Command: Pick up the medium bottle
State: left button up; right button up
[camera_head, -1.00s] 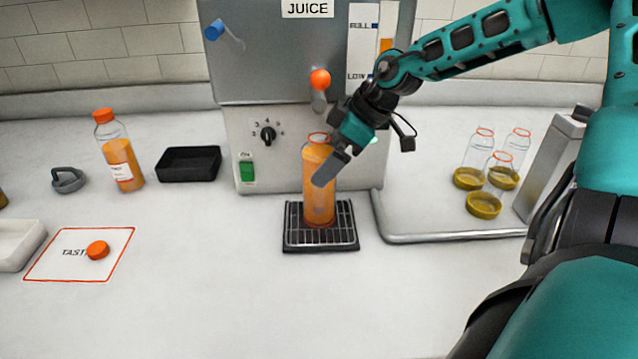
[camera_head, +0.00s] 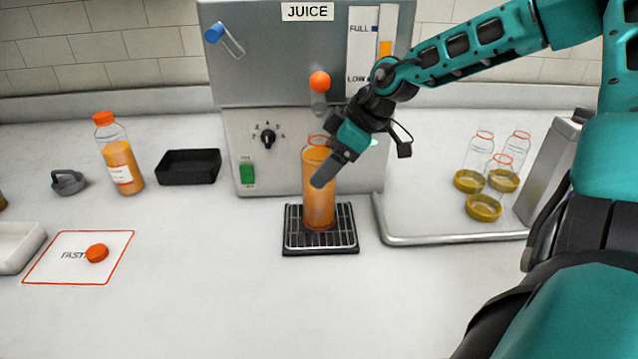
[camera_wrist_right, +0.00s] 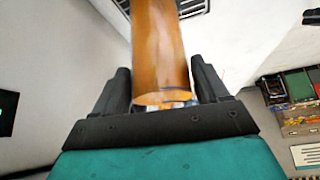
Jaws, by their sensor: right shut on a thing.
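The bottle of orange juice (camera_head: 319,205) stands upright over the black drip grate (camera_head: 320,248) under the juicer's tap. I cannot tell whether its base touches the grate. My right gripper (camera_head: 326,165) is shut on its upper part, coming in from the right. In the right wrist view the bottle (camera_wrist_right: 160,50) runs up between the two dark fingers of the right gripper (camera_wrist_right: 162,88). Part of the bottle's neck is hidden behind the gripper. My left gripper is not in view.
The juicer (camera_head: 285,60) stands close behind the bottle. A capped juice bottle (camera_head: 120,160) and a black tray (camera_head: 188,166) are on the left.

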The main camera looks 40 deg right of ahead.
grip_shut()
jog(key=shift+w+r, duration=0.1)
dwell(0.4)
